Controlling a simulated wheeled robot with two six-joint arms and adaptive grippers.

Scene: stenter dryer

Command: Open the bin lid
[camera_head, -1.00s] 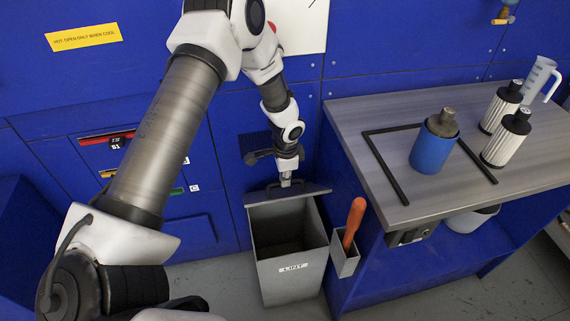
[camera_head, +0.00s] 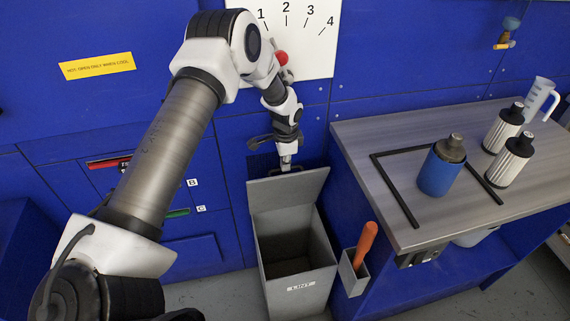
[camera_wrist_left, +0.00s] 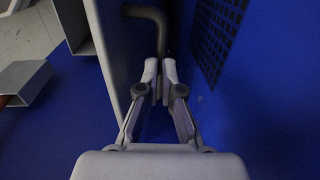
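The grey bin labelled LINT (camera_head: 300,290) stands on the floor left of the bench, its mouth uncovered and its inside dark. Its lid (camera_head: 290,192) stands steeply tilted up at the back edge of the bin. The lid also shows edge-on in the left wrist view (camera_wrist_left: 112,55). A dark bent handle (camera_wrist_left: 150,14) is on the lid's far face. My left gripper (camera_head: 286,166) is at the lid's top edge. In the left wrist view its fingers (camera_wrist_left: 161,68) are nearly together, with the handle's end between the tips. My right gripper is not seen.
A bench (camera_head: 375,138) stands right of the bin, bearing a blue cylinder (camera_head: 440,172), a black frame, two white filters and a jug. A holder (camera_head: 354,275) with an orange-handled tool hangs on its side. The blue machine wall is close behind the lid.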

